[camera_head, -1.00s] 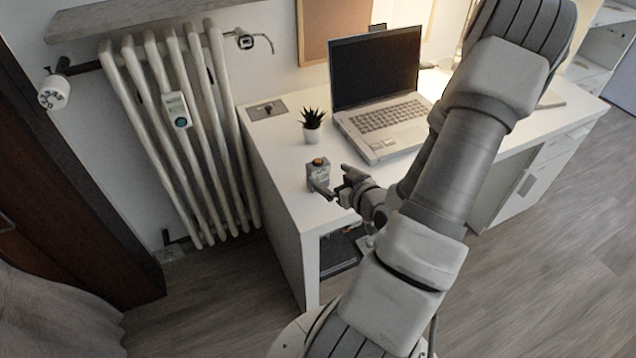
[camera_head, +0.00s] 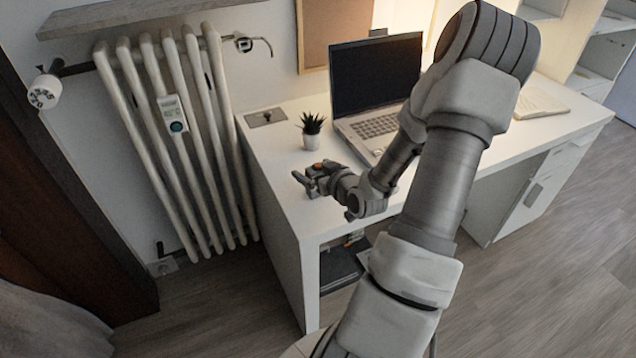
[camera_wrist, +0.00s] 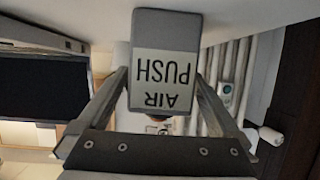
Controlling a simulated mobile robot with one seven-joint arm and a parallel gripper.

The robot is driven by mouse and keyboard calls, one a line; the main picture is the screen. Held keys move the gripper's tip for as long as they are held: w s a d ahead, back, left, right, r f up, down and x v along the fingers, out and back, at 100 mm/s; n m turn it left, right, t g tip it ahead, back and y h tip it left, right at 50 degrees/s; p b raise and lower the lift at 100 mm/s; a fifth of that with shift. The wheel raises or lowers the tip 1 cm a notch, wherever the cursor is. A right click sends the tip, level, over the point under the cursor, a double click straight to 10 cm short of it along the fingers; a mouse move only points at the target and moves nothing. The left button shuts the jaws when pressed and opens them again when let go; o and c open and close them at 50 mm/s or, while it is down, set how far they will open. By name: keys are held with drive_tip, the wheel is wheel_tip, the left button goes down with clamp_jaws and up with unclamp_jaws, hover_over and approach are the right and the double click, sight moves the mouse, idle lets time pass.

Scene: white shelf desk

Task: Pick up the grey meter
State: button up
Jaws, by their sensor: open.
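A small grey box (camera_wrist: 165,25) with a white label reading "AIR PUSH" fills the upper middle of the wrist view, upside down. In the head view the box, with its orange top (camera_head: 318,166), stands on the desk near its left front edge, mostly hidden by my gripper (camera_head: 306,183). In the wrist view my gripper (camera_wrist: 161,80) is open, with one finger on each side of the box. I cannot tell whether either finger touches it. Another small device, pale grey with a teal dial (camera_head: 173,114), is fixed on the radiator.
The white desk (camera_head: 275,160) also holds a potted plant (camera_head: 312,128) just behind the box and an open laptop (camera_head: 375,75) behind my arm. A flat grey plate (camera_head: 265,117) lies at the back left. The radiator (camera_head: 190,150) stands left of the desk.

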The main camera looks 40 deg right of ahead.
drive_tip(key=shift+w+f, duration=0.25)
drive_tip(key=shift+w, duration=0.3)
drive_tip(key=c, duration=1.4)
drive_tip(key=shift+r, duration=0.1)
